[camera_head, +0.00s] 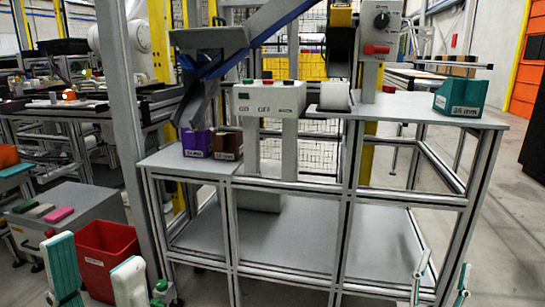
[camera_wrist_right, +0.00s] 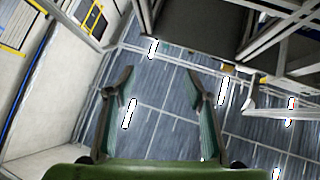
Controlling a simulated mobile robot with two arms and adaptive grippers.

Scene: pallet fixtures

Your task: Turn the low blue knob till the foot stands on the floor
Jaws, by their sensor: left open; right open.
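I cannot make out a low blue knob or its foot in either view. A metal-framed workbench (camera_head: 290,232) stands in front of me; its lowest leg ends are cut off or too small to tell. My left gripper (camera_head: 97,272) is open and empty at the bottom left of the head view, in front of a red bin. My right gripper (camera_head: 441,282) is open at the bottom right, in front of the bench's right side. It also shows in the right wrist view (camera_wrist_right: 157,88), with its fingers apart and nothing between them.
The red bin (camera_head: 104,246) stands left of the bench, beside a grey case (camera_head: 72,206). On the bench are a purple box (camera_head: 197,144), a brown box (camera_head: 228,146), a grey button panel (camera_head: 268,98) and a teal bin (camera_head: 461,95). Open floor (camera_head: 505,220) lies to the right.

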